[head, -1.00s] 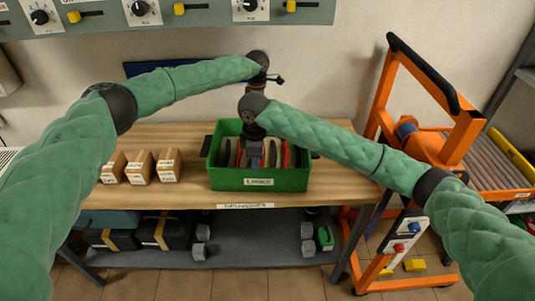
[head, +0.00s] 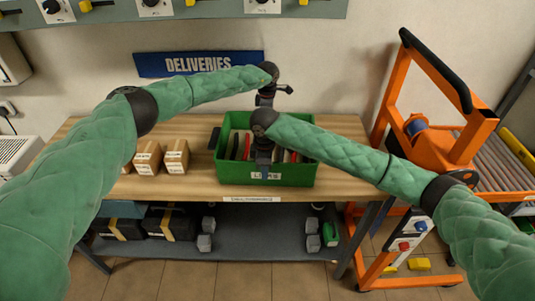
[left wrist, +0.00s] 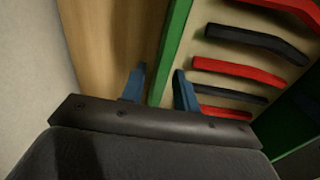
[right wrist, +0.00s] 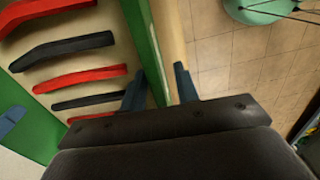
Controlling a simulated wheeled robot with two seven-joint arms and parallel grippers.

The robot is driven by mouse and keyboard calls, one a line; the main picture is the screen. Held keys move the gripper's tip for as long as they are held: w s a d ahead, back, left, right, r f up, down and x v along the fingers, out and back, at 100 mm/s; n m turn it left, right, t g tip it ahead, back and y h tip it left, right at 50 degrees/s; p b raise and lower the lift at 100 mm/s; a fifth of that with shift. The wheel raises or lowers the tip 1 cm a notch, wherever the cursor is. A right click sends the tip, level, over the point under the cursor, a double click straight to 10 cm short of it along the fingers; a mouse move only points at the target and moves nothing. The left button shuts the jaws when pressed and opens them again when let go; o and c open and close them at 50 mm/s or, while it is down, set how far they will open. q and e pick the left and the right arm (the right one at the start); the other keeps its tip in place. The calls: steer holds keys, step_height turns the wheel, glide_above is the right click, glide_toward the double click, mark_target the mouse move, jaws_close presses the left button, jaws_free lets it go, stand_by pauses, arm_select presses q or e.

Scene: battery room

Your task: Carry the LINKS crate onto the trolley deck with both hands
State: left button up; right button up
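The LINKS crate (head: 298,176) is green and sits on the wooden table, with red and black bars inside. My right gripper (head: 264,172) is at its near wall and partly covers the label. In the right wrist view, the fingers (right wrist: 158,88) are apart, one on each side of the green wall (right wrist: 148,50). My left gripper is at the far wall; its fingers (left wrist: 160,85) are apart around that wall (left wrist: 174,50), and in the head view they are hidden. Neither gripper visibly pinches the wall. The orange trolley (head: 445,150) stands right of the table.
Small cardboard boxes (head: 147,157) stand on the table (head: 200,190) left of the crate. A lower shelf (head: 255,240) holds dark cases and dumbbells. A roller surface (head: 500,172) lies behind the trolley. A blue DELIVERIES sign (head: 200,64) is on the wall.

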arm_select(q)
steer(key=shift+s+d+f, duration=0.1)
steer(key=shift+f, duration=0.2)
arm_select(e)
steer(key=shift+f, duration=0.3)
arm_select(q)
steer(key=shift+w+f, duration=0.25)
steer(key=shift+f, duration=0.2)
arm_select(e)
steer(key=shift+w+d+f, duration=0.1)
steer(key=shift+w+f, duration=0.05)
steer(key=shift+f, duration=0.2)
arm_select(q)
steer(key=shift+s+r, duration=0.1)
steer(key=shift+r, duration=0.05)
steer(key=shift+c, duration=0.9)
arm_select(e)
steer(key=shift+r, duration=0.1)
steer(key=shift+c, duration=0.9)
arm_select(q)
jaws_close()
arm_select(e)
jaws_close()
